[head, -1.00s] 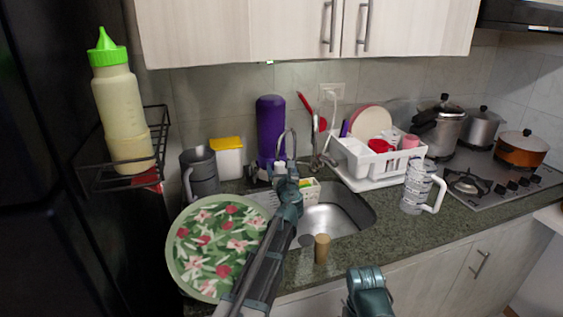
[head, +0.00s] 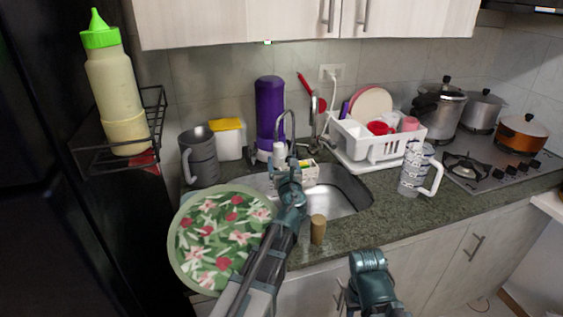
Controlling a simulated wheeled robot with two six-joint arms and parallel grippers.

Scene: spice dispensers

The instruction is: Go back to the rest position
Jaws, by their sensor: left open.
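My left arm reaches up from the bottom of the head view, past the patterned plate, to the sink. Its gripper (head: 287,172) is over the left part of the sink basin (head: 335,190) and is open, though its fingertips are small and hard to make out. A small white item with yellow and green on it (head: 307,171) shows just right of the gripper; I cannot tell whether they touch. My right arm shows only as a teal joint at the bottom, right of centre; its gripper is not visible. No spice dispenser can be made out with certainty.
A round floral plate (head: 222,240) is left of my left arm. A brown cylinder (head: 318,229) stands at the counter's front. A grey mug (head: 199,155), purple bottle (head: 270,112), dish rack (head: 385,145) and patterned mug (head: 416,170) surround the sink.

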